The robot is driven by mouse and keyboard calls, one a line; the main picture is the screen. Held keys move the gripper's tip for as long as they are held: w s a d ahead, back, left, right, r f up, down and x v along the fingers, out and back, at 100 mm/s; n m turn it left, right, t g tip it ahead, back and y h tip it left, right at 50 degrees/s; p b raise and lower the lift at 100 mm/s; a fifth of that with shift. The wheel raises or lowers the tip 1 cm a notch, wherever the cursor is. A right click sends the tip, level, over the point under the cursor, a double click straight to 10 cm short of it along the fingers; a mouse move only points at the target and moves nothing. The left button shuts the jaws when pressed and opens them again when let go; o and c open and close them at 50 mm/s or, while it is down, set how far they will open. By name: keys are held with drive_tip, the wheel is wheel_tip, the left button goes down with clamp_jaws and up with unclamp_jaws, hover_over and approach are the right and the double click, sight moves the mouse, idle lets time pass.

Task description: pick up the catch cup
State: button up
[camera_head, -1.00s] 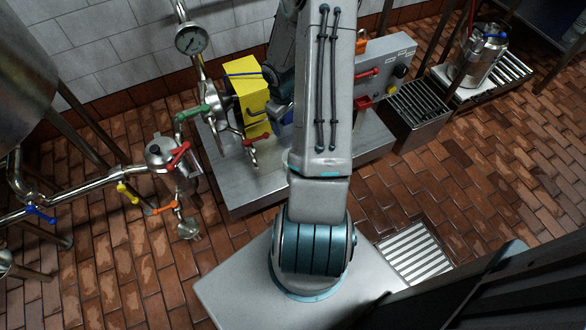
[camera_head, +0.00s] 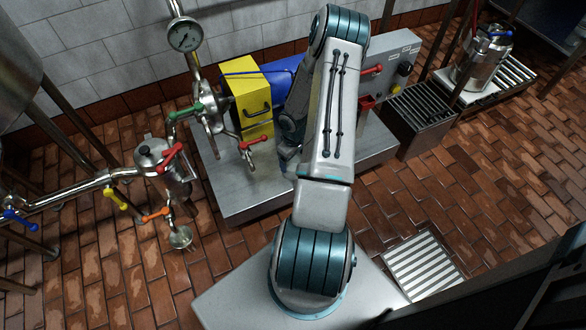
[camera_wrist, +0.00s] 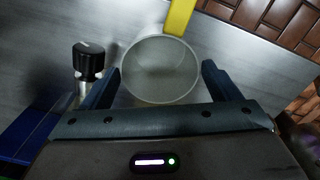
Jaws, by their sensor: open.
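The catch cup (camera_wrist: 160,72) is a pale grey, round-rimmed cup on a brushed metal surface in the wrist view. I look down into its open mouth. My gripper (camera_wrist: 161,69) is open, with one blue finger at the cup's left and the other at its right. A small gap shows on the right; on the left the finger is very close to the rim, and I cannot tell whether it touches. In the head view my arm hides the cup and the gripper.
A black knob (camera_wrist: 88,59) stands just left of the left finger. A yellow bar (camera_wrist: 180,15) lies beyond the cup. In the head view, a yellow box (camera_head: 250,95) and a red-handled valve (camera_head: 250,146) stand on the metal skid (camera_head: 238,196), left of my arm.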

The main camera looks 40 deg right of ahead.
sight(293, 161)
wheel_tip(293, 161, down, 5)
drive_tip(key=b, duration=0.2)
drive_tip(key=shift+b, duration=0.3)
drive_tip(key=c, duration=0.6)
drive_tip(key=shift+r, duration=0.1)
